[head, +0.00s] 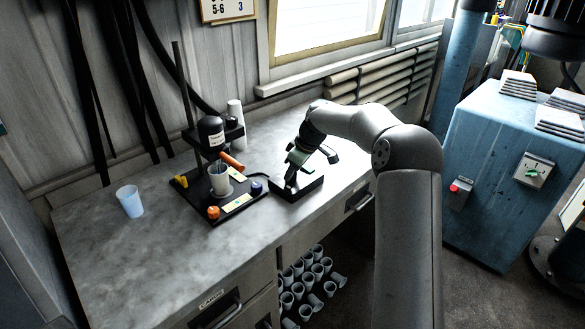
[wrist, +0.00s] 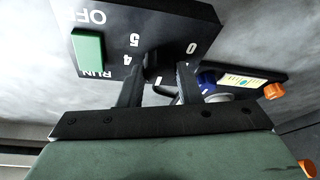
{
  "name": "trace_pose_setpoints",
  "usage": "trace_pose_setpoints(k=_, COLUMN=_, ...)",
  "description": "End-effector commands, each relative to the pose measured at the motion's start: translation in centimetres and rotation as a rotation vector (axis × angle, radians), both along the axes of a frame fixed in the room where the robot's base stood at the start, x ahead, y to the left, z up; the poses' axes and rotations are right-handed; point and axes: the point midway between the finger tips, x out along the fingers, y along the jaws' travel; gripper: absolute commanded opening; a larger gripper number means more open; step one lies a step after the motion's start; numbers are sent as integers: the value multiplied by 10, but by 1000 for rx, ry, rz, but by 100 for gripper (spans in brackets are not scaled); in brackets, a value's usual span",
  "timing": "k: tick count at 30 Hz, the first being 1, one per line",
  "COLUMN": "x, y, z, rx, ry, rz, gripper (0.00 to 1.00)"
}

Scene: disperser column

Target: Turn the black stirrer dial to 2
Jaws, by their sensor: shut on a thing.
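The black stirrer dial (wrist: 152,62) sits on the face of a black control box (wrist: 190,18) in the wrist view. My gripper (wrist: 160,74) has its two dark fingers on either side of the dial, shut on it. The printed digits 0, 4 and 5 show around the dial; the digit 2 is hidden behind my fingers, and I cannot tell where the pointer stands. A green switch (wrist: 88,52) lies between the words OFF and RUN. In the head view my gripper (head: 291,183) is over the control box (head: 301,191), and the dial is hidden.
A pale blue cup (head: 130,201) stands farther left on the grey bench (head: 100,250). White stacked cups (head: 236,114) stand behind.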

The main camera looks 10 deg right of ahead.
Motion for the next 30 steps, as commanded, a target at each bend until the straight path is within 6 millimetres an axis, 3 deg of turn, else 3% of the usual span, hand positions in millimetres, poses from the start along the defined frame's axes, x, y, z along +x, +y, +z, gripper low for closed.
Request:
trace_pose_setpoints(k=15, x=3, y=-2, z=1, rx=-1, ry=-1, rz=365, gripper=8)
trace_pose_setpoints(k=30, x=3, y=-2, z=0, rx=-2, ry=1, rz=449, gripper=8)
